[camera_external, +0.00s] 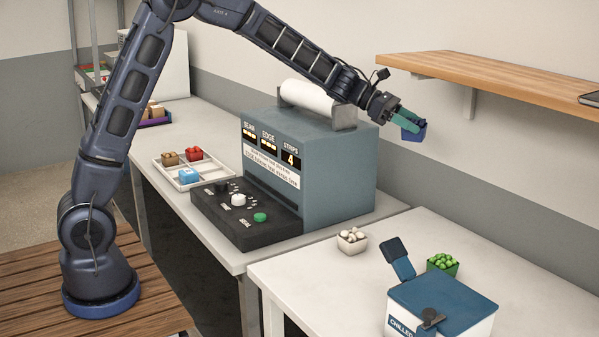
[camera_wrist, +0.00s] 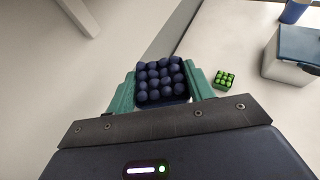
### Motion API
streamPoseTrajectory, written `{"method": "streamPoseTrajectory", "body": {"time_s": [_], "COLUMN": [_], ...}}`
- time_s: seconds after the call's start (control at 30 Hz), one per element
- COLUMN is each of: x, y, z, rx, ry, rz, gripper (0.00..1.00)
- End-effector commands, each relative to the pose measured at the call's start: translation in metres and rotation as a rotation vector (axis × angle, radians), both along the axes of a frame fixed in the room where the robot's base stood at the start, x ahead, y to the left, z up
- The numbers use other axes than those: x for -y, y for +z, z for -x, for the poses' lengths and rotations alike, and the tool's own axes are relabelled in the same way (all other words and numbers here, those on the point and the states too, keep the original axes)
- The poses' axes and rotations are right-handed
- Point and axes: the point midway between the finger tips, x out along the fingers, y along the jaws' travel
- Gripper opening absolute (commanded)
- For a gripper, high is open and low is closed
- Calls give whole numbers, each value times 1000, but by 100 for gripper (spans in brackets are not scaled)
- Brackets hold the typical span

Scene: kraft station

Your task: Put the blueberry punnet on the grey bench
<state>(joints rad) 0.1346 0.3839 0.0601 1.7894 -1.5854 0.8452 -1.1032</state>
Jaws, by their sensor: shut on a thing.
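The blueberry punnet (camera_wrist: 161,81) is a small dark blue tub filled with round blue berries. My gripper (camera_wrist: 160,88) is shut on it, with a green finger on each side in the wrist view. In the external view my gripper (camera_external: 408,122) holds the blue punnet (camera_external: 412,133) in the air, to the right of the grey machine and below the wooden shelf. A pale bench (camera_external: 330,287) lies lower down at the front right. A second pale bench (camera_external: 185,217) runs under the machine at the left. I cannot tell for sure which is the grey bench.
A white punnet (camera_external: 351,239), a green punnet (camera_external: 442,264) and a blue-lidded chilled box (camera_external: 440,300) stand on the right bench. The machine (camera_external: 335,180) and wooden shelf (camera_external: 490,80) are nearby obstacles. A divided tray (camera_external: 190,170) sits on the left bench. The right bench's front left is bare.

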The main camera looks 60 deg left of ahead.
Motion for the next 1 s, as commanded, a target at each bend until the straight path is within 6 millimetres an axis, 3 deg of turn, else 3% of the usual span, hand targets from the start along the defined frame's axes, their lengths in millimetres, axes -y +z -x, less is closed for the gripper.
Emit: {"method": "streamPoseTrajectory", "body": {"time_s": [0.47,0.7,0.83,1.0], "x": [165,253,295,330], "y": [-35,-51,-56,-62], "z": [47,85,108,129], "rx": [0,-1,1,0], "ry": [-270,-410,-479,-538], "rz": [1,1,1,0], "gripper": [29,29,29,29]}}
